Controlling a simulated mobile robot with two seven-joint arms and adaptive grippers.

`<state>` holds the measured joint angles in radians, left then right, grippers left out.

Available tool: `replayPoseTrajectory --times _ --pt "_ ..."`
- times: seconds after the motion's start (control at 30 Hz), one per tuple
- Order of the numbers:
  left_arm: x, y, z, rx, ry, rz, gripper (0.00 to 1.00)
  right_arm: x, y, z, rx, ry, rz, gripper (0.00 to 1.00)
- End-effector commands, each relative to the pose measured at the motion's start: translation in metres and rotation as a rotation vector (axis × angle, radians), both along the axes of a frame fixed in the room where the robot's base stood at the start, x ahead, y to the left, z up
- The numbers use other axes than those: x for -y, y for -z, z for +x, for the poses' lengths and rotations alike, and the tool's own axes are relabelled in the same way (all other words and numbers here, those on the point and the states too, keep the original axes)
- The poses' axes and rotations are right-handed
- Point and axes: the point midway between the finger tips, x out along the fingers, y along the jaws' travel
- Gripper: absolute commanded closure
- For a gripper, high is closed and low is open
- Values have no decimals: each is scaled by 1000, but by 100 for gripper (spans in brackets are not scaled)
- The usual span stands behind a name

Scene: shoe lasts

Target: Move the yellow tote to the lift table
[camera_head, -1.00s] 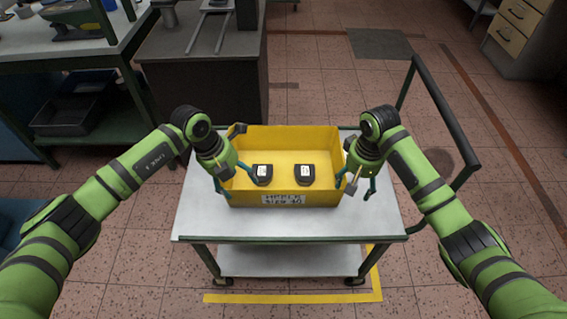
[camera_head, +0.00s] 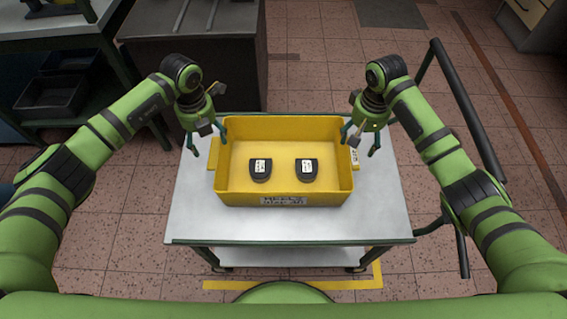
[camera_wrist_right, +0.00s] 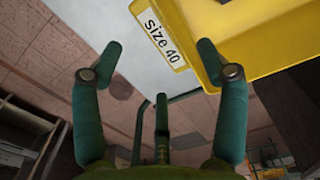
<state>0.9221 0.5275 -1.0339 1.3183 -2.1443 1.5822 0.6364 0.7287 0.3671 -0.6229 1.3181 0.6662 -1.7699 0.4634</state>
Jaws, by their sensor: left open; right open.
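The yellow tote (camera_head: 284,194) sits on a grey-topped cart (camera_head: 200,222), with two dark pieces bearing white labels (camera_head: 260,170) inside. My right gripper (camera_head: 359,144) is open beside the tote's right rim, above the right end. In the right wrist view the open fingers (camera_wrist_right: 160,72) show with the tote (camera_wrist_right: 270,38) and its "size 40" label (camera_wrist_right: 163,40) beyond them. I see no lift table that I can identify.
A dark cabinet (camera_head: 190,70) stands behind the cart at the left. A green-framed bench (camera_head: 55,28) with dark trays (camera_head: 50,95) is at the far left. The cart's push handle (camera_head: 465,100) rises at the right. Tiled floor is open behind the cart.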

Motion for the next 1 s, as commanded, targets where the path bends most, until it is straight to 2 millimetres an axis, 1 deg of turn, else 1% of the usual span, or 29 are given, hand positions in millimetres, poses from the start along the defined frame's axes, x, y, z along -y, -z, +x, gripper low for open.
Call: replayPoseTrajectory --times 0.2,0.4,0.53,0.8,0.83,0.87,0.9,0.97,1.0 --pt "1 33 -1 -4 -1 0 26 0 33 -1 -5 1 -1 26" --pt "0 56 0 -2 -1 -1 26 0 56 -1 -3 0 0 26" --pt "1 64 0 0 2 -1 26 -1 63 0 -1 -1 0 26" --pt "0 65 0 0 1 0 26 -1 65 -1 -1 -1 0 26" --pt "0 65 0 0 1 0 30 -1 65 -1 -1 -1 0 30" --pt "0 65 0 0 1 0 42 -1 65 -1 -1 -1 0 42" --pt "0 65 0 0 1 0 58 0 65 -1 -1 -1 0 58" --pt "0 65 0 0 1 0 82 0 65 0 0 -1 0 82" --pt "0 65 0 0 1 0 98 0 65 -1 -1 -1 0 98"
